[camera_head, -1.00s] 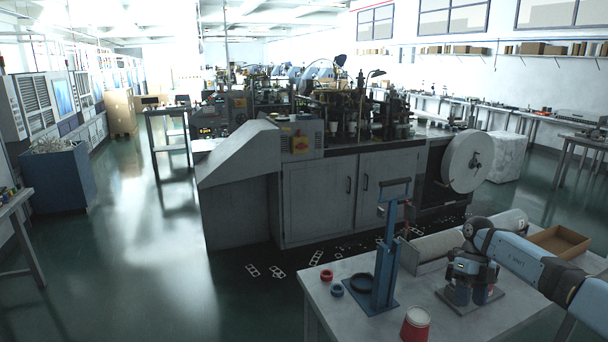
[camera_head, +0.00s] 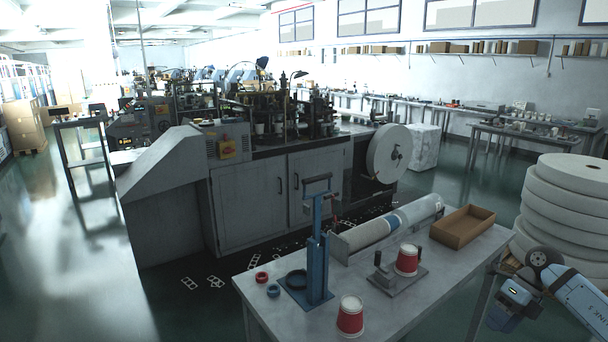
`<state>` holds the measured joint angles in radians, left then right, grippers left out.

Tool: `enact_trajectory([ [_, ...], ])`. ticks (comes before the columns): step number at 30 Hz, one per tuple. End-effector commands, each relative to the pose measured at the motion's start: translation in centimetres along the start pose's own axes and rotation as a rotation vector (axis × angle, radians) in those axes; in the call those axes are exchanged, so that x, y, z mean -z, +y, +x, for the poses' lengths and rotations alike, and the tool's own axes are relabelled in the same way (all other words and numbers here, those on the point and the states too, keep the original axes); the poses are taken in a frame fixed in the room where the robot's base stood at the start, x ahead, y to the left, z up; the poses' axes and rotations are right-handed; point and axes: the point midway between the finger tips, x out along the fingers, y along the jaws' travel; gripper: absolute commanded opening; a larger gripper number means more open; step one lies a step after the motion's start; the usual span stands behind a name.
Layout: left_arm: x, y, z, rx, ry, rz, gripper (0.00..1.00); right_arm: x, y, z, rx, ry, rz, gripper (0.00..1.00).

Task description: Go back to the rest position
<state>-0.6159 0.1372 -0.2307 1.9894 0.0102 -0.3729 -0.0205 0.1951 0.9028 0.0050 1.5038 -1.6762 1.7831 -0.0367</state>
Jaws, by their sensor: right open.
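My right gripper (camera_head: 500,318) is at the lower right, past the right edge of the worktable (camera_head: 420,292). It points down and holds nothing that I can see; its fingertips are small and dark here. My right arm comes in from the right edge. A red and white cup (camera_head: 407,260) stands on a grey plate fixture (camera_head: 398,281) on the table, well apart from the gripper. A second red cup (camera_head: 350,317) stands near the table's front edge. My left gripper is not in view.
A blue hand press (camera_head: 318,262), red and blue rings, a clear tube (camera_head: 418,212) and an open cardboard box (camera_head: 463,227) are on the table. Large white rolls (camera_head: 565,205) are stacked behind my right arm. The cup-forming machine (camera_head: 250,195) stands behind the table.

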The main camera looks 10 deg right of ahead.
Motion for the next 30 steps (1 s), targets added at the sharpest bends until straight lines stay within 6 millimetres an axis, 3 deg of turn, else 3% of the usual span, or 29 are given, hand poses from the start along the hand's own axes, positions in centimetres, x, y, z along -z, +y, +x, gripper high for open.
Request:
enact_trajectory([
  [8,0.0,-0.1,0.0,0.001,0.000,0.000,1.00,-6.6,4.8,-2.0,-0.312,-0.417,0.001,0.48],
  [11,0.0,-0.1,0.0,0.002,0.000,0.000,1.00,-9.3,6.6,-4.5,-0.465,-0.614,0.050,0.48],
  [15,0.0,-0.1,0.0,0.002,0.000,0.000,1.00,-13.0,7.7,-9.9,-0.722,-0.934,0.213,0.48],
  [17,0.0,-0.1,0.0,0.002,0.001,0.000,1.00,-14.2,7.2,-12.4,-0.829,-1.064,0.317,0.48],
  [22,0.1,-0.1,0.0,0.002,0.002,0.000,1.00,-15.9,3.3,-17.8,-1.071,-1.355,0.688,0.48],
  [25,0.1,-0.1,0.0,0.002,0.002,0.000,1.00,-16.0,0.6,-19.1,-1.153,-1.456,0.904,0.48],
  [30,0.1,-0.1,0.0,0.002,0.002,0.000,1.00,-15.6,-3.6,-19.4,-1.222,-1.551,1.243,0.48],
])
